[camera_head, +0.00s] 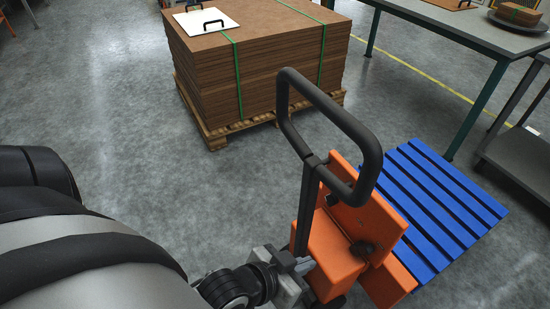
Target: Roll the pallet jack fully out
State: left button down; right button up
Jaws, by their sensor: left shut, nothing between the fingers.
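The orange pallet jack (335,250) stands at the lower middle, with a dark loop handle (330,112) rising from its shaft. Its forks are hidden from this view. A wooden pallet (213,134) loaded with a tall stack of brown boards (215,85) stands behind it, with bare floor showing between them on the left. My left gripper (298,268) is low beside the foot of the handle shaft, close to the jack's orange body. It is shut with nothing held; I cannot tell whether it touches the jack. My right gripper is out of view.
A blue slatted platform (440,200) lies on the floor just right of the jack. A workbench (455,30) with green legs and a grey low shelf (520,158) stand at the right. Grey floor is clear at left and between the jack and the stack.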

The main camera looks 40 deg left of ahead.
aim_at(335, 229)
jog(key=u, duration=0.5)
jog(key=k, duration=0.35)
jog(key=u, duration=0.25)
jog(key=i, duration=0.4)
jog(key=u, duration=2.35)
jog(key=i, duration=2.3)
jog(key=z, duration=3.4)
jog(key=i, duration=0.5)
